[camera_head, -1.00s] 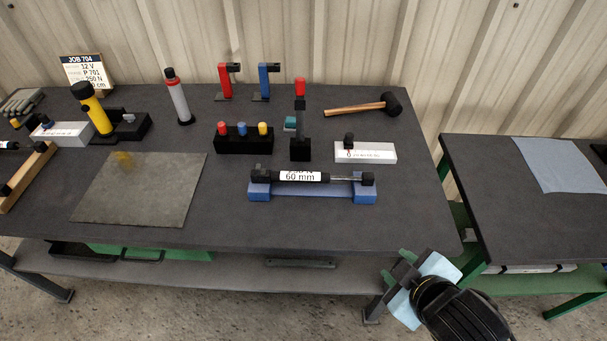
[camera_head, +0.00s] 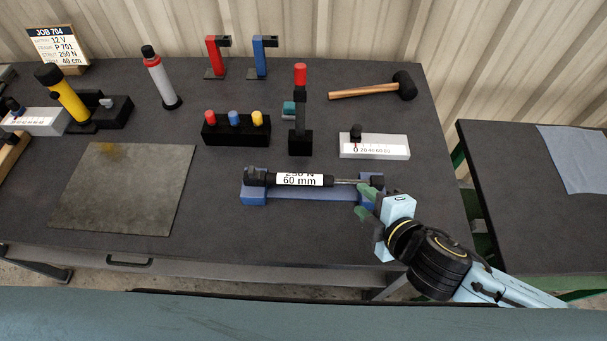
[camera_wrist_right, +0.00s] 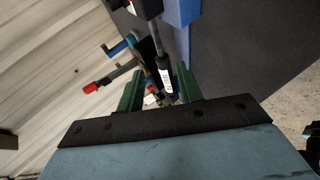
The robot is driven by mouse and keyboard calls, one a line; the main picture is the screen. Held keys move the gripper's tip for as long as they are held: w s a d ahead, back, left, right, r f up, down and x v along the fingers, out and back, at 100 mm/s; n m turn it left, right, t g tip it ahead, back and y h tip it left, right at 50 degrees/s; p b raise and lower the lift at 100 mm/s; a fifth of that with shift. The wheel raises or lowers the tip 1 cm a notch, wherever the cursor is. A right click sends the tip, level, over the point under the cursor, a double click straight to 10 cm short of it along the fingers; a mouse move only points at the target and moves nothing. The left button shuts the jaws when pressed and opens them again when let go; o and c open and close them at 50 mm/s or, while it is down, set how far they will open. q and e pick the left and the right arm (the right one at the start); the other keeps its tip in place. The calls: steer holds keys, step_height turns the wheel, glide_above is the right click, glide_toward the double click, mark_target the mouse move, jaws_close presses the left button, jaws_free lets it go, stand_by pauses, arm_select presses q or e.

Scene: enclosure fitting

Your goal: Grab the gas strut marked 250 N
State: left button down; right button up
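The gas strut (camera_head: 300,179) is a black cylinder with a thin rod and a white label reading "250 N" and "60 mm". It lies across a blue cradle (camera_head: 318,194) on the dark bench. My right gripper (camera_head: 361,200) is at the strut's right, rod end, its green fingers beside the cradle's right block. In the right wrist view, the fingers (camera_wrist_right: 160,88) are spread apart, and the strut (camera_wrist_right: 164,75) shows between and beyond them. I cannot tell whether they touch it. My left gripper is out of view.
A white scale block (camera_head: 374,146) and a hammer (camera_head: 380,88) lie behind the strut. A black block with coloured knobs (camera_head: 236,130) and a red-topped stand (camera_head: 299,142) are behind left. A grey mat (camera_head: 125,190) lies left. A second table (camera_head: 530,190) is at right.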

mark_target(342, 183)
steer(key=x, duration=0.2)
steer(key=shift+w+a+f, duration=0.15)
steer(key=shift+w, duration=0.15)
steer(key=shift+w+a+f, duration=0.1)
steer(key=shift+w+f, duration=0.05)
steer(key=shift+w, duration=0.1)
steer(key=shift+w+a+f, duration=0.25)
steer(key=shift+w+f, duration=0.05)
steer(key=shift+w, duration=0.15)
steer(key=x, duration=0.3)
steer(key=shift+w+a+f, duration=0.1)
steer(key=shift+w+a, duration=0.05)
steer(key=shift+w, duration=0.05)
steer(key=shift+w+a+f, duration=0.15)
steer(key=shift+c, duration=0.2)
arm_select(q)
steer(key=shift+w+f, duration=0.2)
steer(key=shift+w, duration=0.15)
arm_select(e)
jaws_close()
